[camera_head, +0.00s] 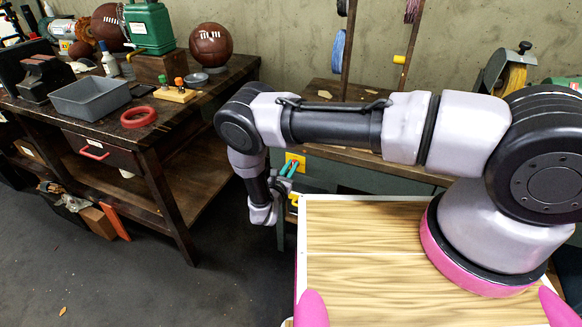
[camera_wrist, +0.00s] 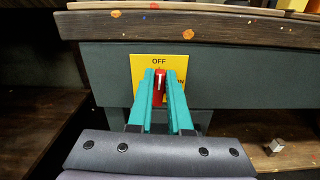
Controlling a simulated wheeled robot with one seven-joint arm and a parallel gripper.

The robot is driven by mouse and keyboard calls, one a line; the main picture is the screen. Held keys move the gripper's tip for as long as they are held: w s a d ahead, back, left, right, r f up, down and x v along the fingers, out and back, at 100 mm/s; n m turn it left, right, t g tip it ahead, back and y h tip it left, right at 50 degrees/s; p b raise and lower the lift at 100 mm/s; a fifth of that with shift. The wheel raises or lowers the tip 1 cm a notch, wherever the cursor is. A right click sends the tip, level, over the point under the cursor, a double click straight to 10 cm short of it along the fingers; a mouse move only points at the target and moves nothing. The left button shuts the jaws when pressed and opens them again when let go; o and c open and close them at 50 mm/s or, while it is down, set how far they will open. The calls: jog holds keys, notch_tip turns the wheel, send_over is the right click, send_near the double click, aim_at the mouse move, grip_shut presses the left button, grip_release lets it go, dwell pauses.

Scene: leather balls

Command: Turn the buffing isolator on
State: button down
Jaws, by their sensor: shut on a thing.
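The isolator's yellow plate (camera_wrist: 140,66) is on the dark green front below the bench top. It reads OFF at the top, and lettering at its right is partly hidden by a finger. Its red handle (camera_wrist: 160,82) stands upright, with its white mark toward OFF. My gripper (camera_wrist: 160,80) has its teal fingers on either side of the handle, shut on it. In the head view the yellow plate (camera_head: 296,159) shows just beyond my gripper (camera_head: 288,168), and the red handle cannot be made out there.
A wooden workbench (camera_head: 190,112) at left holds a grey tray (camera_head: 90,98), a red ring (camera_head: 138,117) and leather balls, one a brown ball (camera_head: 211,45). Open floor (camera_head: 95,262) lies in front. A small metal block (camera_wrist: 274,146) sits on the lower shelf at right.

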jog(key=m, duration=0.5)
jog(key=d+m, duration=0.1)
jog(key=m, duration=0.2)
jog(key=shift+s+f, duration=0.25)
jog(key=shift+f, duration=0.1)
jog(key=m, duration=0.5)
jog(key=shift+d+f, duration=0.25)
jog(key=shift+f, duration=0.1)
jog(key=shift+s+f+m, duration=0.1)
jog(key=shift+f+m, duration=0.1)
jog(key=shift+m, duration=0.85)
jog(key=shift+f+m, duration=0.15)
jog(key=shift+m, duration=0.9)
jog(key=c, duration=0.8)
grip_release()
jog(key=shift+d, duration=0.1)
jog(key=shift+c, duration=0.2)
jog(key=v, duration=1)
jog(key=shift+s, duration=0.4)
